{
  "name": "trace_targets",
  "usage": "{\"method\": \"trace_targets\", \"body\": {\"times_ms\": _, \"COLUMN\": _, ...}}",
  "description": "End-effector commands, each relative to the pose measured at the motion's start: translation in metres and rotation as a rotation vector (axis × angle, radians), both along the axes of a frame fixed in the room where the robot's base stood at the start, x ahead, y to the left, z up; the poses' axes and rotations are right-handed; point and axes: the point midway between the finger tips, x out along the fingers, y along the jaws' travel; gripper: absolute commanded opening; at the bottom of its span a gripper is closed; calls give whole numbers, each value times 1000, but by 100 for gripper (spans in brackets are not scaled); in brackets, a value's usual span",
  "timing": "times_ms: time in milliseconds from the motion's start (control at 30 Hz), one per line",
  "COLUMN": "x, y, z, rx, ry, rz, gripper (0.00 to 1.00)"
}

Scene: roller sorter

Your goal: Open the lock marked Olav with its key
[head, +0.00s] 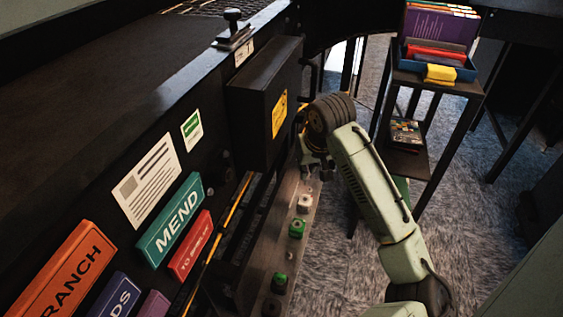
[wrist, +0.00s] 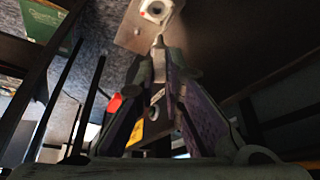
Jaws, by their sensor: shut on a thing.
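My gripper (head: 314,170) is low beside the dark sorter, over the far end of a narrow metal strip (head: 289,215). In the wrist view its two fingers (wrist: 160,66) converge on a small pale grey piece (wrist: 158,62). This may be the key, but its shape is mostly hidden. A plate with a round white fitting (wrist: 155,10), with a touch of red, is just beyond the fingertips. I cannot tell whether the held piece touches it. No marking reading Olav is legible, so I cannot tell which fitting is that lock.
The strip carries a white fitting (head: 304,203) and green ones (head: 297,228). A black box (head: 265,100) juts from the sorter's side above. A trolley (head: 437,85) with books and a blue tray stands at the right. Carpet between them is clear.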

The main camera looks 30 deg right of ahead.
Motion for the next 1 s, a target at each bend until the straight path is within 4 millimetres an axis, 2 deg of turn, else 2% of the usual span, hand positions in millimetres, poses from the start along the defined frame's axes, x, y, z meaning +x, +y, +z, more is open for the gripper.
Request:
{"method": "trace_targets", "body": {"times_ms": 167, "x": -2, "y": -10, "z": -7, "rx": 0, "ry": -1, "rz": -26, "gripper": 0}}
{"method": "trace_targets", "body": {"times_ms": 1000, "x": -2, "y": -9, "z": -47, "rx": -1, "ry": -1, "rz": -25, "gripper": 0}}
